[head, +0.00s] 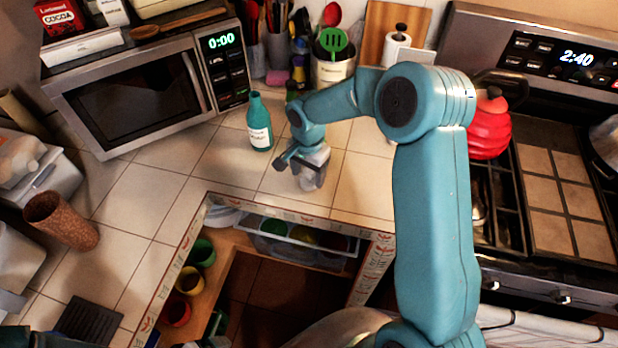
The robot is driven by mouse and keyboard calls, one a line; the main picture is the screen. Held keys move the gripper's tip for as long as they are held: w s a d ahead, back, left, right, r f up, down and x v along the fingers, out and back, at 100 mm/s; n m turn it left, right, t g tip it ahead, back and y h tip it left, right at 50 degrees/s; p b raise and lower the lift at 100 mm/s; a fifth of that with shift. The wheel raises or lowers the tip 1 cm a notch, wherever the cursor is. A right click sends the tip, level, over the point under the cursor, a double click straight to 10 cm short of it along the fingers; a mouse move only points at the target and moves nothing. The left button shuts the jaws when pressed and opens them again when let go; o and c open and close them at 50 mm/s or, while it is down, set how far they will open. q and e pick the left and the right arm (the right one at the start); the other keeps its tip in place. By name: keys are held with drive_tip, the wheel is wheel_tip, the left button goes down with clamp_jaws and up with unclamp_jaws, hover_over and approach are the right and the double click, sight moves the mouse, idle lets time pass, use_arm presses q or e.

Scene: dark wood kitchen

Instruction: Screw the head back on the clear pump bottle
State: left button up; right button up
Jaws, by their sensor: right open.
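The clear pump bottle (312,179) stands on the tiled counter, right of a teal bottle. My right arm reaches over from the right, and its open gripper (302,160) is at the top of the clear bottle. The gripper covers the bottle's upper part. I cannot make out the pump head or whether it sits on the neck, nor whether the fingers touch anything. My left gripper is not in view.
The teal bottle (259,124) stands close left of my right gripper. A microwave (137,90) is behind to the left, and a utensil pot (333,70) behind. A red kettle (489,128) sits on the stove at right. An open drawer (285,250) lies below the counter's front edge.

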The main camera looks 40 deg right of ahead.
drive_tip(key=shift+w, duration=0.1)
drive_tip(key=shift+c, duration=1.2)
drive_tip(key=c, duration=0.9)
drive_tip(key=shift+r, duration=0.3)
wheel_tip(320, 180, up, 19)
drive_tip(key=shift+r+b, duration=0.2)
drive_tip(key=shift+b, duration=0.65)
